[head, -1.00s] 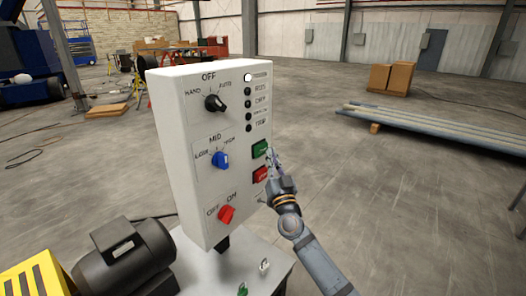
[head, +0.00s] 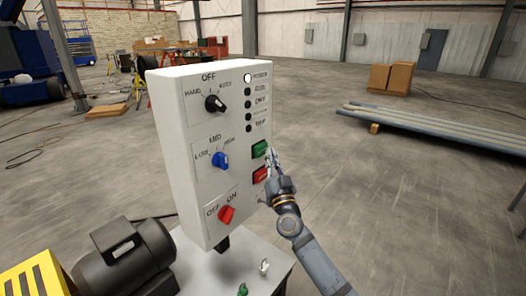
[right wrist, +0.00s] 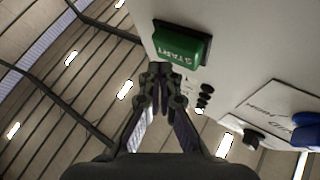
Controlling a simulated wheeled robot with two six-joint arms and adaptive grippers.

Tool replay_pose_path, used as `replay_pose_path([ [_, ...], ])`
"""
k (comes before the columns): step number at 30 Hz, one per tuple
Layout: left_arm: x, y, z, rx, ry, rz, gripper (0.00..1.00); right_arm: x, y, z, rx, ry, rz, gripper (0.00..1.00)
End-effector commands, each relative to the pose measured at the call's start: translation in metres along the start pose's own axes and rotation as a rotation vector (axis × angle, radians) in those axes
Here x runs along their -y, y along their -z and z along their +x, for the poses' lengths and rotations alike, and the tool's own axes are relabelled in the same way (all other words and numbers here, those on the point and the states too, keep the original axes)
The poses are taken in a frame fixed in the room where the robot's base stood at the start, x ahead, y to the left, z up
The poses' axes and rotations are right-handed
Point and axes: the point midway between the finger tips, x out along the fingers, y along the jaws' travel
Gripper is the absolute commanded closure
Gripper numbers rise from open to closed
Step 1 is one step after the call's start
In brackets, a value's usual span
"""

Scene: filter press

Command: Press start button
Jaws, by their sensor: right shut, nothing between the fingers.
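The green start button (head: 259,149) is on the right side of the white control panel's face (head: 190,130), above a red button (head: 260,175). In the right wrist view the green button (right wrist: 182,46) reads START and lies just ahead of the fingertips. My right gripper (head: 270,152) is shut and empty, with its tips close beside the green button's right edge in the head view. It also shows in the right wrist view (right wrist: 160,70). I cannot tell whether the tips touch the button. My left gripper is not in view.
The panel also carries a black knob (head: 215,103), a blue knob (head: 220,160), a red knob (head: 226,214) and a column of indicator lamps, the top one white. A dark motor (head: 125,258) sits at lower left.

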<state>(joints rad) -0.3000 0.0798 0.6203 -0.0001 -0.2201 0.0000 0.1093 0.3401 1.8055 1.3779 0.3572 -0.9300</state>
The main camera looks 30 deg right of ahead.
Motion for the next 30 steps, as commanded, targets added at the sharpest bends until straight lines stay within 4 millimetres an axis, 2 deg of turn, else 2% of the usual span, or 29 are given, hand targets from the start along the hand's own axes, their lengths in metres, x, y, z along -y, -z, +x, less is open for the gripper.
replay_pose_path([
  [30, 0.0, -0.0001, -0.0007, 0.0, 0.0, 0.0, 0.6, 0.0057, -0.0061, 0.008, 0.001, 0.0, 0.001, 1.0],
])
